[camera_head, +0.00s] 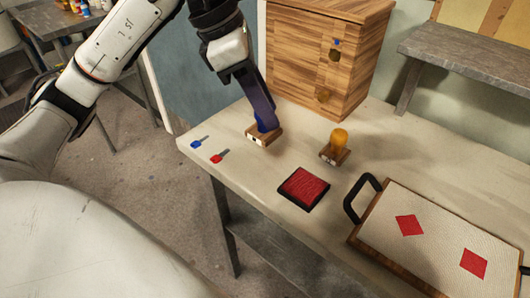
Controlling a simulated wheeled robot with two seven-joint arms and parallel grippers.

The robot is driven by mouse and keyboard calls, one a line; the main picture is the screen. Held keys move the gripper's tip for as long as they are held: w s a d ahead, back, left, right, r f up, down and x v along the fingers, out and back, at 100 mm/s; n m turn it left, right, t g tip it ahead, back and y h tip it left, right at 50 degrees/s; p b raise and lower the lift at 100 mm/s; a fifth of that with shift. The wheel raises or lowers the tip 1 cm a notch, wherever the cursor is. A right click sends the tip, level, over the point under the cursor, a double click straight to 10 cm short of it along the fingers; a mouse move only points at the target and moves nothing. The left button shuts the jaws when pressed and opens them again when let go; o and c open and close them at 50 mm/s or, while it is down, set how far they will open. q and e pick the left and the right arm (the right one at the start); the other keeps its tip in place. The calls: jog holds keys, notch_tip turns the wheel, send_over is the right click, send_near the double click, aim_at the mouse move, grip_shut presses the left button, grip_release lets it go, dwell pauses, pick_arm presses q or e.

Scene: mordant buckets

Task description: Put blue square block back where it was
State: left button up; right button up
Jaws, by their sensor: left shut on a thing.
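My left gripper (264,122) reaches down from above and is shut on the blue square block (262,127). Only a little of the block's blue shows below the fingers. The block is at a small wooden stand (263,137) on the left part of the pale table. I cannot tell whether the block rests in the stand or is just above it. My right gripper is not in view.
The pale table (237,153) also bears an orange rounded object (339,139) on a wooden holder, a red pad (303,189), a handled tray (435,235) with red diamonds, and small blue (197,143) and red (217,158) items. A wooden drawer cabinet (305,50) stands behind.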

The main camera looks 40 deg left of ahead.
aim_at(260, 130)
pick_arm(q)
notch_tip(260, 130, down, 8)
jog(key=shift+r, duration=0.15)
dwell(0.3)
jog(key=shift+b, duration=0.4)
jog(key=o, duration=0.9)
jog(key=shift+r, duration=0.1)
jog(key=p+v, duration=0.1)
jog(key=v, duration=1)
jog(key=shift+s+a+r, duration=0.15)
jog(key=shift+a+r, duration=0.05)
jog(key=shift+r, duration=0.1)
